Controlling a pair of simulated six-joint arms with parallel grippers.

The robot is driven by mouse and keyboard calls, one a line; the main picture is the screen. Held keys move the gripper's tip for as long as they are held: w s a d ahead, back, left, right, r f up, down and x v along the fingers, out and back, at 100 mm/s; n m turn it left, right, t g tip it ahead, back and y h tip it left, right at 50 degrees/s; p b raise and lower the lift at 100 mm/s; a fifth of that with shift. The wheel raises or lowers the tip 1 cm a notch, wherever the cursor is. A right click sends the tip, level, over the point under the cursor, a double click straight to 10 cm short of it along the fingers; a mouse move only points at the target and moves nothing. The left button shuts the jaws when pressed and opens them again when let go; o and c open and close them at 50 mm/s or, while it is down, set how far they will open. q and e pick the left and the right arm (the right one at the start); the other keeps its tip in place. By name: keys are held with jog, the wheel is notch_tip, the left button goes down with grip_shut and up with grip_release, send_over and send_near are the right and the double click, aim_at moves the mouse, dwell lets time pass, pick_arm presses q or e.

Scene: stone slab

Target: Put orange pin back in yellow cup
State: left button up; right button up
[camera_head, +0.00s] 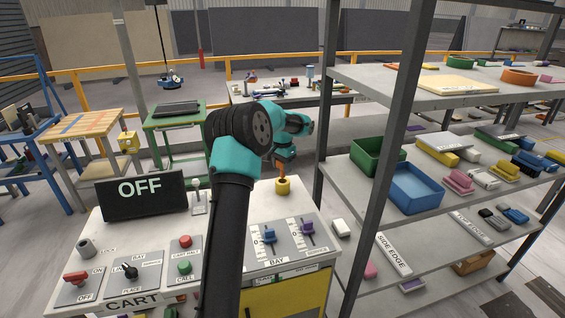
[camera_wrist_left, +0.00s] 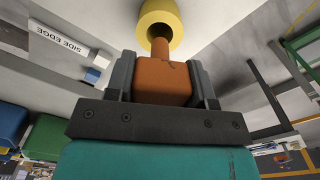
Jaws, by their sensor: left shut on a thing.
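The orange pin (camera_wrist_left: 163,82) is held by its thick block end between the two dark jaws of my left gripper (camera_wrist_left: 163,78), which is shut on it. The pin's thin shaft points at the dark mouth of the yellow cup (camera_wrist_left: 158,12). The shaft's end overlaps the mouth; I cannot tell how far inside it is. In the head view the yellow cup (camera_head: 283,187) stands on the grey cart top, with the orange pin (camera_head: 281,169) just above it. My left gripper (camera_head: 284,158) is above both, partly hidden by my arm. My right gripper is not in view.
The cart top holds an OFF display (camera_head: 145,197), levers, buttons and sliders, including a blue slider (camera_head: 269,236). A grey shelf post (camera_head: 384,180) rises right of the cup. Shelves beyond hold a blue bin (camera_head: 416,190) and a green bin (camera_head: 370,158).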

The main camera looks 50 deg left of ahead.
aim_at(282, 177)
pick_arm(q)
jog(key=shift+f, duration=2.9)
jog(key=shift+d+f, duration=0.1)
jog(key=shift+f, duration=0.05)
jog(key=o, duration=1.1)
jog(key=shift+s+f, duration=0.1)
jog(key=shift+s, duration=0.05)
jog(key=shift+d, duration=0.1)
jog(key=r, duration=1.8)
jog(key=shift+a+r, duration=0.3)
jog(key=shift+a, duration=0.05)
